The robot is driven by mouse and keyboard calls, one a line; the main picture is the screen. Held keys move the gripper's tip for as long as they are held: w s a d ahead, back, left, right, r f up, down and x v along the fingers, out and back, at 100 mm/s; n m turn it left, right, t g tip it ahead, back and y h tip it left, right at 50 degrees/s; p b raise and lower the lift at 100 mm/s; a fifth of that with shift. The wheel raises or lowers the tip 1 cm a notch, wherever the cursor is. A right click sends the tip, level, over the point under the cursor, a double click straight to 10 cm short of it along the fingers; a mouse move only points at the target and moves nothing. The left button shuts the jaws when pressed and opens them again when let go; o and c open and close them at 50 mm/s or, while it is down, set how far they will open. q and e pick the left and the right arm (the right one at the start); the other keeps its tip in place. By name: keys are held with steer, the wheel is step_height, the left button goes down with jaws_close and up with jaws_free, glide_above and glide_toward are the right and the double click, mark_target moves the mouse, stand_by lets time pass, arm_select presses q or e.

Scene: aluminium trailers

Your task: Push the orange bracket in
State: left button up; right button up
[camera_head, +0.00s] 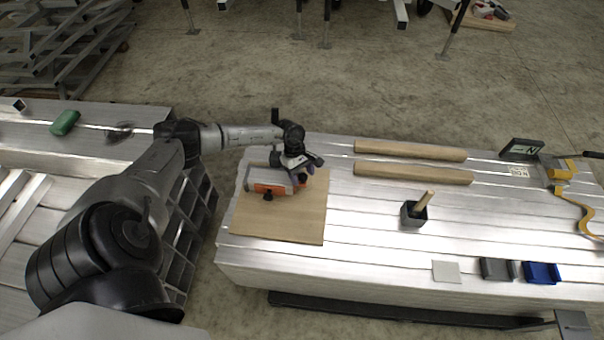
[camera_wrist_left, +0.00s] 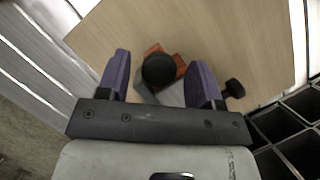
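The orange bracket (camera_head: 269,188) sits on a grey metal fixture (camera_head: 280,176) with black knobs, on a wooden board (camera_head: 285,222). My left gripper (camera_head: 299,167) is over the right part of the fixture and hides some of it. In the left wrist view, the bracket (camera_wrist_left: 181,64) shows partly behind a round black knob (camera_wrist_left: 158,71), between the purple fingers of my left gripper (camera_wrist_left: 160,78). The fingers are apart, with gaps beside the knob. I cannot tell the fingertip height above the bracket. My right gripper is not in view.
Two wooden bars (camera_head: 411,150) (camera_head: 413,173) lie right of the board. A dark cup (camera_head: 413,215) holds a wooden stick. Grey (camera_head: 497,269) and blue (camera_head: 542,273) trays stand near the front edge. Free metal surface lies between the board and cup.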

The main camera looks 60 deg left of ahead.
arm_select(q)
steer(key=shift+a+r, duration=0.15)
steer(key=shift+r, duration=0.4)
steer(key=p+v, duration=0.3)
steer(key=v, duration=0.9)
steer(key=shift+a+r+p, duration=0.15)
steer(key=shift+r+p, duration=0.15)
